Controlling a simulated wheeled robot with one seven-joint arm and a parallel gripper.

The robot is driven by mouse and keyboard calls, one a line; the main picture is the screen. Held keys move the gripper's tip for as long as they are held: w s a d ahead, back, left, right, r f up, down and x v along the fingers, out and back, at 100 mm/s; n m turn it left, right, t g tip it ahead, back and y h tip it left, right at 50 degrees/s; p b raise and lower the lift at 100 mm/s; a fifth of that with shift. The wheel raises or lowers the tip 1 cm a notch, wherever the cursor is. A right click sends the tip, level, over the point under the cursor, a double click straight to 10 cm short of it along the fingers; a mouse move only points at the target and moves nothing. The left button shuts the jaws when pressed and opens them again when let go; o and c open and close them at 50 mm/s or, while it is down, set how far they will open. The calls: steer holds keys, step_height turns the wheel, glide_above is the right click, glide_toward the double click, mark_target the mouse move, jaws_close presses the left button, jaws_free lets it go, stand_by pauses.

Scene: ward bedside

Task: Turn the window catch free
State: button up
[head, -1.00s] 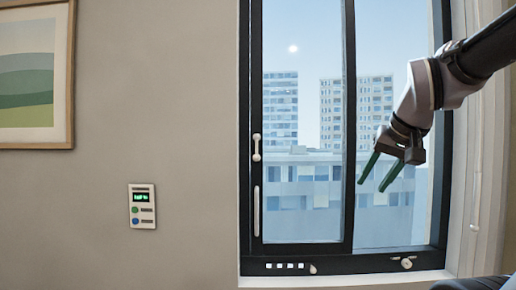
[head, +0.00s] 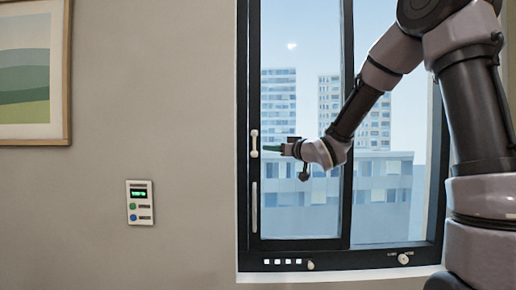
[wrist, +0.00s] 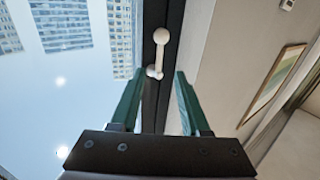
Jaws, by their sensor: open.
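The window catch (head: 254,143) is a small white lever with rounded ends on the left dark frame of the window. It stands upright in the head view. In the wrist view the catch (wrist: 160,50) lies ahead, just beyond the fingertips and between their lines. My gripper (head: 268,149) reaches in from the right, level with the catch and close to it. Whether a fingertip touches the catch I cannot tell.
A long white pull handle (head: 254,207) sits below the catch on the same frame. A control panel (head: 139,203) and a framed picture (head: 32,72) are on the wall at left. The lower window frame (head: 340,260) carries small knobs.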

mark_target(255, 146)
steer(key=x, duration=1)
jaws_close()
stand_by(1.2)
